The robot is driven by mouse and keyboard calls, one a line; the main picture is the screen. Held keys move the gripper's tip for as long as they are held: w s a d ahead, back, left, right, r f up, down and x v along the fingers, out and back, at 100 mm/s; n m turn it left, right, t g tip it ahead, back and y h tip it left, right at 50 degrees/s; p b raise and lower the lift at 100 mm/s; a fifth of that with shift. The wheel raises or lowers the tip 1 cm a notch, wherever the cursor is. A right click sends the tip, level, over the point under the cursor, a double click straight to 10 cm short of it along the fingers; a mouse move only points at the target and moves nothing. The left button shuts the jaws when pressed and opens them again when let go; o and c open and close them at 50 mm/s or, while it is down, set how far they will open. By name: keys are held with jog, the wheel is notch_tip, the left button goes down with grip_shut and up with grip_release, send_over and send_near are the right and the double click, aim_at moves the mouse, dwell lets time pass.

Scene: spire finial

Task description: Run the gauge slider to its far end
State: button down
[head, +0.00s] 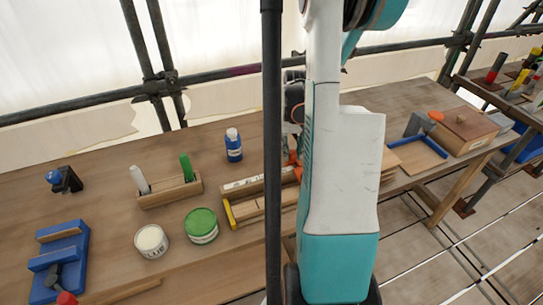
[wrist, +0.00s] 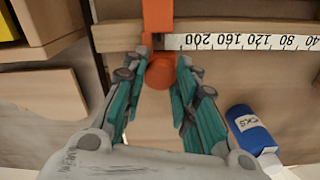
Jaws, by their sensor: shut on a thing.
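The gauge is a wooden rail with a white scale strip (wrist: 240,41), its numbers upside down in the wrist view. The orange slider (wrist: 158,15) stands at the left of the strip there, beside the 200 mark, with a round orange knob (wrist: 161,72). My gripper (wrist: 163,62) is shut on this knob, one finger on each side. In the head view the scale strip (head: 245,183) lies on the bench, and the slider is at its right end, mostly hidden. My arm and a dark pole hide most of my gripper there.
A blue bottle (wrist: 250,128) stands near the gauge, right of my fingers in the wrist view. In the head view, a green tin (head: 201,226), a white tin (head: 151,241) and a wooden holder (head: 170,190) stand left of the gauge. A blue-edged tray (head: 419,158) lies to the right.

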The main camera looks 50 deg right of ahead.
jog(key=shift+s+d, duration=0.4)
jog(key=shift+d, duration=0.25)
jog(key=shift+s+d, duration=0.4)
jog(key=shift+d, duration=0.3)
jog(key=shift+s+d, duration=0.4)
jog(key=shift+d, duration=0.25)
jog(key=c, duration=1.3)
grip_release()
jog(key=shift+d, duration=0.15)
notch_tip(320, 180, up, 12)
